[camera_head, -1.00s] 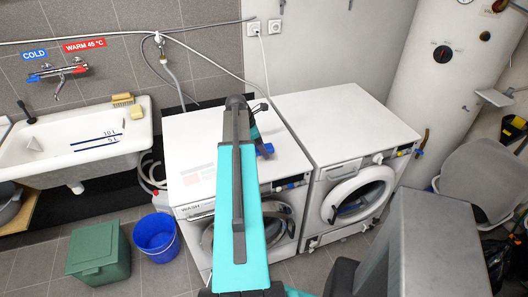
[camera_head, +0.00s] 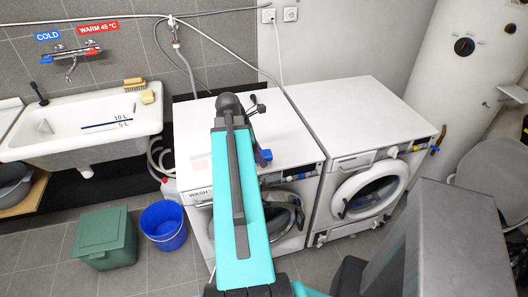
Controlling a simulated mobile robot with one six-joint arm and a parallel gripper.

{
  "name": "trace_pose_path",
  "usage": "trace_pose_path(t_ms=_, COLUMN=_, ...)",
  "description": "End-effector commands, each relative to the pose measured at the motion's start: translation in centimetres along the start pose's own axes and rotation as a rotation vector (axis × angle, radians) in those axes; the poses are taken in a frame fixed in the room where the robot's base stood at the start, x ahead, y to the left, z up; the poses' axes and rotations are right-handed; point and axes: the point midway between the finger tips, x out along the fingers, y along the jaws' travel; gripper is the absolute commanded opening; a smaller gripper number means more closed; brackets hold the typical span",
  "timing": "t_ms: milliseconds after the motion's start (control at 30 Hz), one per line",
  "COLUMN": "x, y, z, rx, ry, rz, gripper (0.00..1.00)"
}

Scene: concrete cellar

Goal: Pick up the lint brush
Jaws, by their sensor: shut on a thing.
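My arm reaches out over the left washing machine, and its teal link covers part of the view. My gripper (camera_head: 257,149) hangs past the far end of the arm and is small and partly hidden by it. A small blue piece (camera_head: 263,156), which looks like the lint brush, is at the gripper's lower end, near the front edge of the machine's top. The gripper is shut on it. I cannot tell whether the brush touches the top or hangs clear of it.
The left washing machine (camera_head: 298,141) and a second one (camera_head: 345,115) stand side by side. A sink (camera_head: 60,135) with a brush on its rim is at left. A green bin (camera_head: 105,240) and blue bucket (camera_head: 163,226) stand on the floor. A white boiler is at right.

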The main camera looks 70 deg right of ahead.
Motion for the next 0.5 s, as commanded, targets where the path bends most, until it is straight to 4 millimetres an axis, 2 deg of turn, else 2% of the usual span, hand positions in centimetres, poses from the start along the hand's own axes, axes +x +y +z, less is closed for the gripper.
trace_pose_path(t_ms=200, x=-0.32, y=-0.94, z=-0.61, rx=0.000, ry=0.000, rz=0.001, gripper=0.14)
trace_pose_path(t_ms=500, x=-0.41, y=-1.02, z=-0.67, rx=0.000, ry=0.000, rz=0.000, gripper=0.14)
